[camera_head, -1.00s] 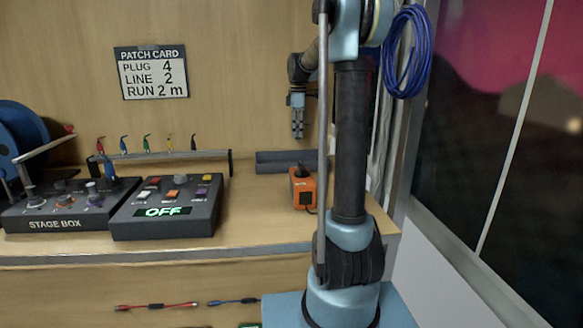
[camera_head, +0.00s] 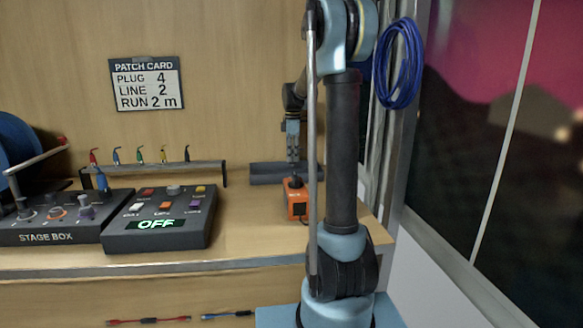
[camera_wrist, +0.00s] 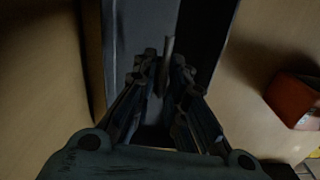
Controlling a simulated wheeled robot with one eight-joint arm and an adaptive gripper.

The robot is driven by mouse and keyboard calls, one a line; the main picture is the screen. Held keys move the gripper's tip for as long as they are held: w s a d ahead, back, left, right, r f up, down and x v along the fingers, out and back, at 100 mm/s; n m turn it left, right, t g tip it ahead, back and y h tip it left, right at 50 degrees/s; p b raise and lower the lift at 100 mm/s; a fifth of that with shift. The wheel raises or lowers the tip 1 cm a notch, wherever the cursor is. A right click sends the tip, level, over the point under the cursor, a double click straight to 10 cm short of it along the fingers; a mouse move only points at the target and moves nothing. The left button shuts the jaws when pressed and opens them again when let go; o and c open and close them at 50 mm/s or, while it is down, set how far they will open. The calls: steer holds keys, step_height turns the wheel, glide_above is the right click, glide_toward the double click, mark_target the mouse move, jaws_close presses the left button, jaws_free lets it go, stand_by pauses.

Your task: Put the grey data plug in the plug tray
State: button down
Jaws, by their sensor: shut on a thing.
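My gripper (camera_head: 292,158) hangs fingers down at the back of the counter, over a long dark grey tray (camera_head: 264,178), the plug tray. In the wrist view my gripper (camera_wrist: 163,75) is shut on a slim grey piece, the grey data plug (camera_wrist: 168,48), which sticks out between the fingertips. The tray (camera_wrist: 128,25) lies below the fingers in that view as a grey band beside a dark strip. The plug is too small to make out in the head view, and whether it touches the tray I cannot tell.
An orange box (camera_head: 297,204) stands just in front of the tray; it shows at right in the wrist view (camera_wrist: 293,100). A rack (camera_head: 205,168) with several coloured plugs, a control box reading OFF (camera_head: 160,232) and the stage box (camera_head: 45,232) stand to the left.

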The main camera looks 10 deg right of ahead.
mark_target(292, 162)
steer(key=shift+f, duration=2.05)
steer(key=c, duration=1.6)
jaws_free()
step_height(292, 162, up, 12)
steer(key=shift+r, duration=0.1)
